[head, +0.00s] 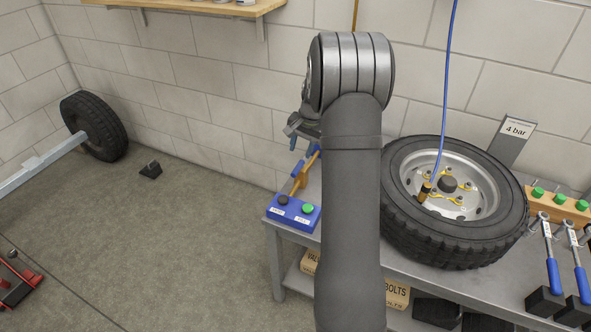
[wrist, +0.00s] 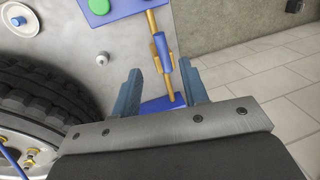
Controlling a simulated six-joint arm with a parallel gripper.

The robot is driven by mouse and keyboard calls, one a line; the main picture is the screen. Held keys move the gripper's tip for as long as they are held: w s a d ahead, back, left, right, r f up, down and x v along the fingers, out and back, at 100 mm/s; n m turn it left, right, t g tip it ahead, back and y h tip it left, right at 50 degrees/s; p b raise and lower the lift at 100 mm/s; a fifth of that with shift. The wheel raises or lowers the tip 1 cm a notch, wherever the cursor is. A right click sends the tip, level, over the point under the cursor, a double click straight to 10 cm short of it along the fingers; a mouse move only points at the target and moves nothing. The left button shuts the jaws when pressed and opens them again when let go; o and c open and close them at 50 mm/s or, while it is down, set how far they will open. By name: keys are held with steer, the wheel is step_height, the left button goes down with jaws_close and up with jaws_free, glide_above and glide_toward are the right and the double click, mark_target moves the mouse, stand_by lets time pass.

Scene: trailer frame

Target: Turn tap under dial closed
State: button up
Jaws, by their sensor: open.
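In the wrist view, a brass pipe (wrist: 151,21) runs down to a blue base (wrist: 164,104). A tap with a blue lever (wrist: 166,82) sits on it, the lever lying roughly along the pipe. My gripper (wrist: 162,67) is open, its two blue-grey fingers apart with the tap between them in the picture. I cannot tell whether they touch it. In the head view, my gripper (head: 300,144) is partly hidden by my arm, above the brass pipe (head: 301,182). A round white disc (wrist: 18,18) at the wrist view's top left may be the dial.
A blue button box (head: 293,211) with black and green buttons stands at the near left corner of the grey bench (head: 284,248). The wall is close behind.

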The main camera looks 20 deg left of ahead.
mark_target(295, 172)
steer(key=f, duration=0.3)
steer(key=a+f, duration=0.1)
steer(key=f, duration=0.2)
steer(key=a+f, duration=0.1)
steer(key=f, duration=0.3)
steer(key=shift+f, duration=0.1)
jaws_close()
